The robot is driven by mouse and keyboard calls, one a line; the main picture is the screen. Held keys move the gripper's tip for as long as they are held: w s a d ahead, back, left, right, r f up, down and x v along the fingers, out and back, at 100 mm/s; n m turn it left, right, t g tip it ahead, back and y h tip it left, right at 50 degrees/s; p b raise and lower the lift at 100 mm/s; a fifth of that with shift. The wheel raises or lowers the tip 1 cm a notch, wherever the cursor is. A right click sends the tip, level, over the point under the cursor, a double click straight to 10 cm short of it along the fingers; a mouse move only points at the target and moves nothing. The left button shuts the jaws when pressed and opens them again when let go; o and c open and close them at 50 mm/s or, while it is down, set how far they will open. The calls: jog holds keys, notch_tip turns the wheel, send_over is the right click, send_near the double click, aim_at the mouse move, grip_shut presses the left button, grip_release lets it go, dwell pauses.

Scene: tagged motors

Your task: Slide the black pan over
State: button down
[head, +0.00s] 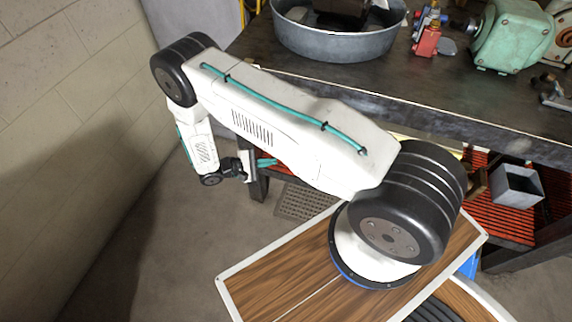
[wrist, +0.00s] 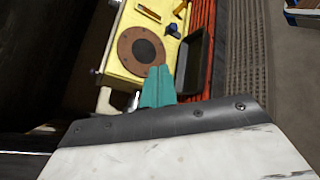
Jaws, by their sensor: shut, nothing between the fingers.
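The black pan (wrist: 182,72) is a dark, rectangular, open pan in the wrist view. It lies beside a yellow tray (wrist: 112,62), along that tray's right edge. My gripper (wrist: 159,70) has its teal fingers together and empty. In the picture the fingertips overlap the yellow tray just left of the pan; I cannot tell their height or whether they touch anything. In the head view my gripper (head: 268,162) is low, by the left end of the workbench. I cannot make out the black pan there; my arm and the bench top cover much of the shelf.
The workbench (head: 480,112) has a red slatted lower shelf (head: 505,218) with a grey metal box (head: 517,187). A round grey tub (head: 335,45) and a green motor (head: 512,35) stand on top. The yellow tray holds a brown disc (wrist: 141,52). A wall (head: 60,110) rises at left.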

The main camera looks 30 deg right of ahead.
aim_at(286, 169)
notch_tip(286, 169, down, 16)
jog(key=d+n+t+h, duration=0.1)
jog(key=t+h, duration=0.1)
jog(key=t, duration=0.5)
jog(key=w+a+f+m+t, duration=0.1)
jog(key=w+a+m+t, duration=0.1)
jog(key=w+t, duration=0.25)
jog(key=shift+g+y, duration=0.25)
jog(key=shift+y, duration=0.15)
jog(key=x, duration=1.1)
jog(key=shift+f, duration=0.15)
jog(key=shift+s+d, duration=0.5)
jog(key=shift+s, duration=0.25)
jog(key=shift+s+d, duration=0.55)
jog(key=shift+s, duration=0.2)
jog(key=shift+s, duration=0.1)
